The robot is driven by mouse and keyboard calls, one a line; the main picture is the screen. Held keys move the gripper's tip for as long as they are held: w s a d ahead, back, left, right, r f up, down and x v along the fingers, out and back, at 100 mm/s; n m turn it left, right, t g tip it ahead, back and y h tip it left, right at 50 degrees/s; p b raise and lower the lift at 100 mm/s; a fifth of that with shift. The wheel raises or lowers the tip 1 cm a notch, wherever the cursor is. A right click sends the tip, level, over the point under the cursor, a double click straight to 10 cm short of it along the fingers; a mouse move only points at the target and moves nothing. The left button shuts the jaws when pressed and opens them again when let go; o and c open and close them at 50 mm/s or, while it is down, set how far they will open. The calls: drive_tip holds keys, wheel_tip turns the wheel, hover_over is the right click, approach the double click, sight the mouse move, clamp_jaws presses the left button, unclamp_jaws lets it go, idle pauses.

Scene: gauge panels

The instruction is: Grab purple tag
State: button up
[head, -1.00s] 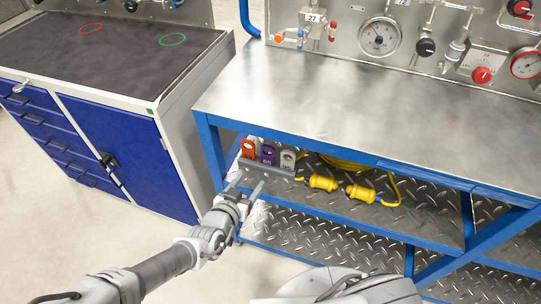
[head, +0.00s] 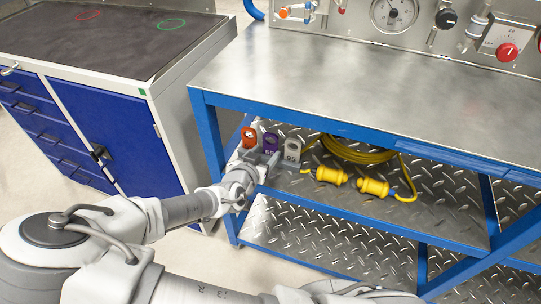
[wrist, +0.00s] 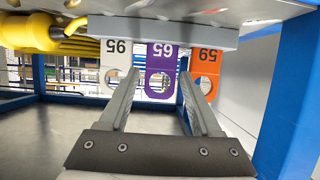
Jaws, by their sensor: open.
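The purple tag (head: 270,142) stands in a small holder on the shelf under the metal workbench, between an orange tag (head: 249,137) and a pale grey tag (head: 292,149). The purple tag (wrist: 161,62) also shows in the wrist view, with a round hole, and that view is upside down. My gripper (wrist: 158,82) is open and empty. Its two fingers point at the tags, and the purple tag appears between the fingertips. My gripper (head: 257,163) is at the front of the holder in the head view. I cannot tell whether the fingers touch the tag.
The holder bar (wrist: 165,31) runs along the tags' bases. A blue bench leg (head: 208,138) stands to the left. Yellow connectors (head: 350,180) and a coiled yellow cable lie to the right on the shelf. The benchtop (head: 330,85) is above. A blue cabinet (head: 105,135) stands at left.

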sight(270, 149)
drive_tip(key=shift+w+d+f, duration=0.15)
drive_tip(key=shift+w+f, duration=0.05)
drive_tip(key=shift+w, duration=0.2)
drive_tip(key=b+x, duration=0.4)
drive_tip(key=shift+f, duration=0.45)
drive_tip(key=shift+w+d, duration=0.1)
drive_tip(key=shift+w, duration=0.35)
drive_tip(key=shift+c, duration=0.3)
drive_tip(key=c, duration=0.9)
